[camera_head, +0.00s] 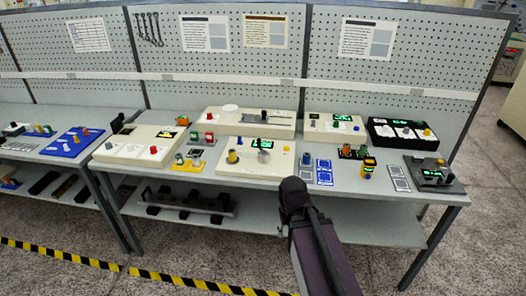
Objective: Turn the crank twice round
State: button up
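A cream box (241,170) with a small green display stands near the front edge of the middle bench. A grey part (264,156) that looks like a crank stands up from its top, right of a yellow knob (232,157). At this size I cannot make out its arm or handle clearly. My dark arm reaches up from the bottom of the picture, and its upper end is in front of the bench edge, right of and below the grey part. No gripper fingers can be made out.
A long cream box (225,121) stands behind, and a black box (381,133) is at the back right. A dark grey device (430,180) is at the right end. Blue-and-white panels lie right of the front box. A pegboard wall (390,65) closes the back.

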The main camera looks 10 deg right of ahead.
aim_at(264, 156)
jog(key=i, duration=0.85)
